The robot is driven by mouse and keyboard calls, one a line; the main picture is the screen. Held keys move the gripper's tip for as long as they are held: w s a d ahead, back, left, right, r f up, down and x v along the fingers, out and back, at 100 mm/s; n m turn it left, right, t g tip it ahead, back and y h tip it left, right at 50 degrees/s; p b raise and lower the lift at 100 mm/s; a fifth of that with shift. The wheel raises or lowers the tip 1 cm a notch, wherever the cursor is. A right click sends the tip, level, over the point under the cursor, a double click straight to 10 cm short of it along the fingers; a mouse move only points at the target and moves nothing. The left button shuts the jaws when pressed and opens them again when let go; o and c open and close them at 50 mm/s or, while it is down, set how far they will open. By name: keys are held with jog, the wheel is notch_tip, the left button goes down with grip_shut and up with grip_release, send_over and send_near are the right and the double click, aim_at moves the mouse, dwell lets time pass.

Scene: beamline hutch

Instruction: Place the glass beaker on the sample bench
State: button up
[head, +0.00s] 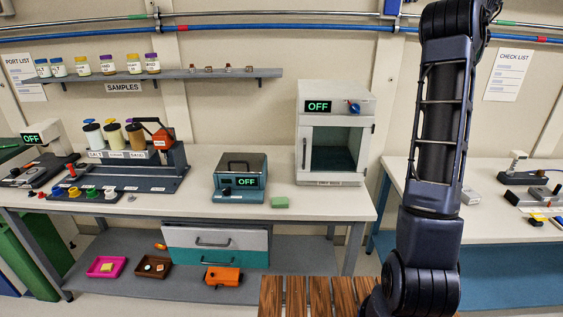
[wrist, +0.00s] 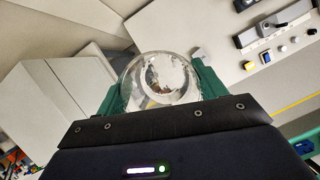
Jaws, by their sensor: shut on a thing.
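The glass beaker (wrist: 163,76) is clear and round, seen from above in the wrist view, with whitish and some brownish matter showing in or through it. My gripper (wrist: 160,84) has its green fingers on either side of the beaker and is shut on it. Neither beaker nor gripper shows in the head view. Two benches are in the head view: a long left bench (head: 330,202) with equipment, and a right bench (head: 470,217). No label tells which is the sample bench. The right bench's tools seem to show at top right in the wrist view.
A wooden slatted stool (head: 308,297) stands in front. Bare bench top lies left of the right bench's tools.

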jog(key=w+a+n+y, duration=0.15)
jog(key=w+a, duration=0.45)
jog(key=a, duration=0.7)
jog(key=w+a+n, duration=0.3)
jog(key=w+a, duration=0.2)
jog(key=a, duration=0.8)
jog(key=w+a+n+y, duration=0.15)
jog(key=w+a, duration=0.45)
jog(key=a, duration=0.7)
jog(key=a+n+y, duration=0.1)
jog(key=a+n, duration=0.3)
jog(key=a, duration=2.3)
jog(key=s+a+n+g, duration=0.15)
jog(key=s+a, duration=0.55)
jog(key=a, duration=0.7)
jog(key=s+a+f+n+y, duration=0.1)
jog(key=s+a+n, duration=0.2)
jog(key=s+a, duration=0.75)
jog(key=s+a+n+g, duration=0.1)
jog(key=s+a+n, duration=0.2)
jog(key=a, duration=1.4)
jog(key=shift+y, duration=0.3)
notch_tip(320, 180, down, 46)
jog(key=shift+s+a+f, duration=0.1)
jog(key=shift+f, duration=0.05)
jog(key=shift+f, duration=0.1)
